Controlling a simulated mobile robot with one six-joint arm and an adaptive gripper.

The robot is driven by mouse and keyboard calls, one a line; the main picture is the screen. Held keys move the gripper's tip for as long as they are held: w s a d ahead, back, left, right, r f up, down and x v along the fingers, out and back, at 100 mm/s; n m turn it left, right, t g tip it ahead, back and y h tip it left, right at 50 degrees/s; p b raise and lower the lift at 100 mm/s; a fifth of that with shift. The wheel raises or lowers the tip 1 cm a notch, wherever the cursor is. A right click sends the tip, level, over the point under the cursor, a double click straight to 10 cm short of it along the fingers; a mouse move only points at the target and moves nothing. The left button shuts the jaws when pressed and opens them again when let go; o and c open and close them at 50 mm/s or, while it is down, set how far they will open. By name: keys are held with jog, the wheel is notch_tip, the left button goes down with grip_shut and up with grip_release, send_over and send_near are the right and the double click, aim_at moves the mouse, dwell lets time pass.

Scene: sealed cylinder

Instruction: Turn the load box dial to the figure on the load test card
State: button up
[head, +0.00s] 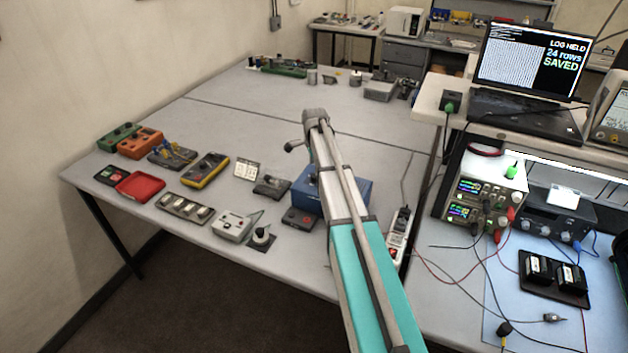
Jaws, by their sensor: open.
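My arm reaches up from the bottom of the head view. My gripper (291,147) seems to be the small dark part at its far end, above the middle of the left table; its fingers are too small to make out, and it appears empty. No box is clearly labelled as the load box. A black box with several knobs (549,222) stands on the right bench, far from my gripper, and may be it. A white card (563,197) lies on its top; any figure on it is unreadable. The dial setting is also too small to read.
A power supply (482,195) with leads stands left of the black box. A laptop (525,90) sits on the shelf above. Loose cables and a black battery tray (553,279) lie on the blue mat. Several small devices and a blue box (350,190) occupy the left table (230,110).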

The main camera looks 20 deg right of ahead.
aim_at(315, 176)
jog(key=shift+f+b, duration=1.8)
jog(key=shift+f, duration=0.35)
jog(key=shift+a, duration=0.1)
grip_shut()
